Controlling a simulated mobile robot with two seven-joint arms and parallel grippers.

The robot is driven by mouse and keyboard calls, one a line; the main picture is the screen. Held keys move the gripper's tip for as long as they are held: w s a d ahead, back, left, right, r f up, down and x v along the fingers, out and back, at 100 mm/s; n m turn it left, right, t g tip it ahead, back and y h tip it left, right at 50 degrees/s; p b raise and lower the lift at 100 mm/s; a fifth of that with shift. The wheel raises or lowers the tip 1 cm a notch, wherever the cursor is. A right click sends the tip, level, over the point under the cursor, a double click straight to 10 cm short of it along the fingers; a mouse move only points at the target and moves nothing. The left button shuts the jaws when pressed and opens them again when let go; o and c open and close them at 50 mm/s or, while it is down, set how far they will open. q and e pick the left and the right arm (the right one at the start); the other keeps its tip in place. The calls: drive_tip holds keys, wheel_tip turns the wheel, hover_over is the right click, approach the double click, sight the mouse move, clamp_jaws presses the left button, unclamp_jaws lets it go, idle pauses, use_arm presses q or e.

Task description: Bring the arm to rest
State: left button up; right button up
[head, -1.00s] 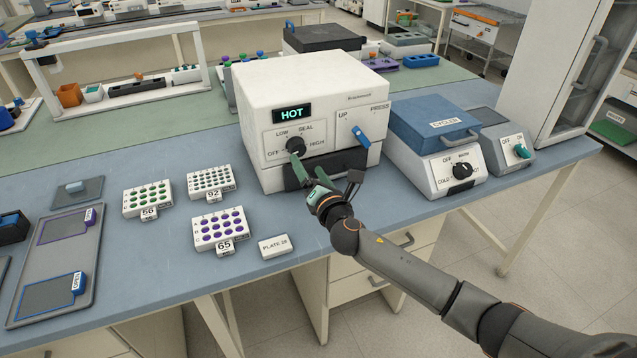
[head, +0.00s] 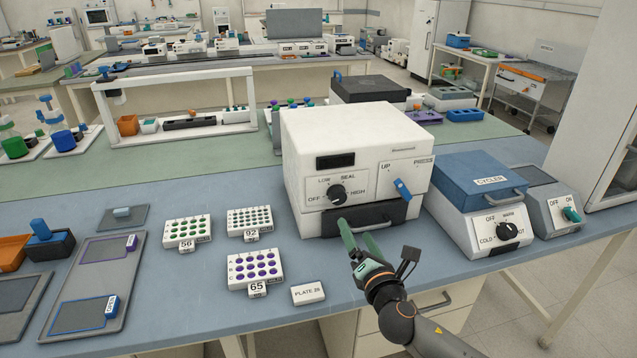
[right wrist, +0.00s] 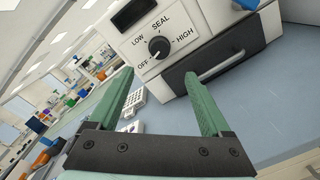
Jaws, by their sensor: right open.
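My right gripper (head: 362,236) is open and empty, with its two green fingers pointing at the lower front of the white sealer (head: 345,136). In the right wrist view the open fingers (right wrist: 160,90) frame the bench and the sealer's front. The sealer's dark knob (head: 338,194) is apart from the fingers, and it also shows in the right wrist view (right wrist: 159,47). The sealer's display (head: 335,161) is dark. The blue lever (head: 402,189) is at the UP/PRESS panel. My left gripper is not in view.
The blue-lidded cycler (head: 478,179) stands to the right of the sealer. Several well plates, such as plate 65 (head: 255,267), and a PLATE 28 box (head: 308,293) lie to the left of my gripper. A grey tray (head: 98,260) lies farther left. The bench front edge is close below.

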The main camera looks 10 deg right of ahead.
drive_tip(key=s+f+m+g, duration=0.5)
drive_tip(key=s+m, duration=0.4)
drive_tip(key=s, duration=0.2)
drive_tip(key=s+f+m+g, duration=0.45)
drive_tip(key=s+m, duration=0.35)
drive_tip(key=s, duration=0.4)
drive_tip(key=s+f+m+g, duration=0.55)
drive_tip(key=s+m, duration=0.35)
drive_tip(key=s, duration=0.2)
drive_tip(key=w+a+f+t+y, duration=0.1)
drive_tip(key=w+a+f+t, duration=0.1)
drive_tip(key=f, duration=0.3)
drive_tip(key=w+a+f+t+y, duration=0.1)
drive_tip(key=w+f+t, duration=0.1)
drive_tip(key=f+t, duration=0.2)
drive_tip(key=shift+a+f+t, duration=0.3)
drive_tip(key=shift+a+f, duration=0.1)
drive_tip(key=shift+f, duration=0.55)
drive_tip(key=shift+w, duration=0.1)
